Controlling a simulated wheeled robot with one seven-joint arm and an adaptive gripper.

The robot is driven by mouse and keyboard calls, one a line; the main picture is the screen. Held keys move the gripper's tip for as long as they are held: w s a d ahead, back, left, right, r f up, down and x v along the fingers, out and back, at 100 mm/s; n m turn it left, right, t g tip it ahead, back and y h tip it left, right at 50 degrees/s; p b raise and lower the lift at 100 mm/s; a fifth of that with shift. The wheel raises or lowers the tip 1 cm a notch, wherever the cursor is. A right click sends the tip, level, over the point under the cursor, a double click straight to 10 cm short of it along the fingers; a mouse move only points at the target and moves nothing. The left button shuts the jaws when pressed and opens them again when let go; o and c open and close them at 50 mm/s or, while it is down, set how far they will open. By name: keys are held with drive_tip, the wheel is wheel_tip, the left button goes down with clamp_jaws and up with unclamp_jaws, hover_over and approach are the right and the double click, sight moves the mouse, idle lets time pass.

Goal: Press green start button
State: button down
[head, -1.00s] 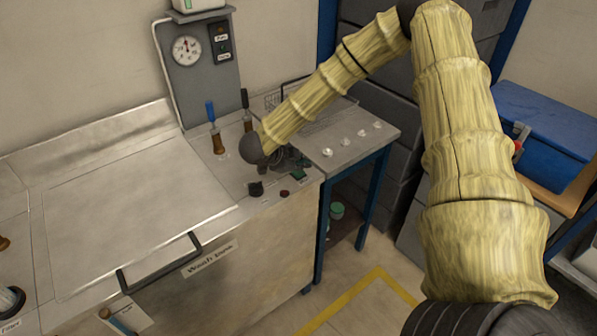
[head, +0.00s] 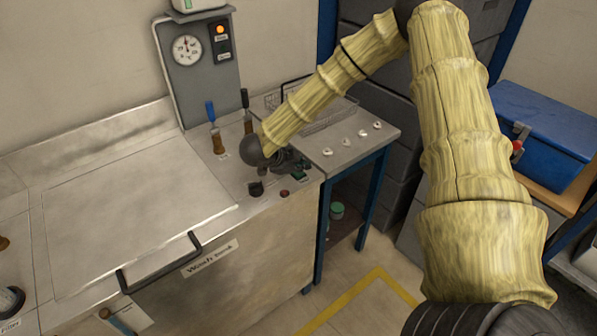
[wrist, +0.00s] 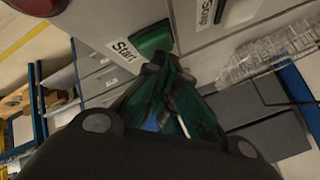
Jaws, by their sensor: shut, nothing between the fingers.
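The green start button (wrist: 152,40) shows in the wrist view beside a white label reading "Start" (wrist: 124,50). My gripper (wrist: 172,75) is shut and empty, with its fingertips at the near edge of the green button. They look to be at or against it, but the exact contact is hard to tell. In the head view my gripper (head: 298,168) is low over the right end of the metal bench top, by the green button, which is mostly hidden there. An indicator lamp (head: 220,30) on the grey gauge panel glows orange.
A red button (head: 284,193) and a black knob (head: 256,189) sit close by on the bench. Two upright levers (head: 214,135) stand behind. A wire basket (head: 325,112) and several small white pieces lie on the side table (head: 340,155) at right.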

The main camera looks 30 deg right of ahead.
sight(301, 173)
idle(0.4)
drive_tip(key=shift+r+p, duration=0.75)
drive_tip(key=shift+r, duration=0.05)
drive_tip(key=shift+r+p, duration=2)
drive_tip(key=shift+r, duration=0.5)
drive_tip(key=shift+f, duration=0.1)
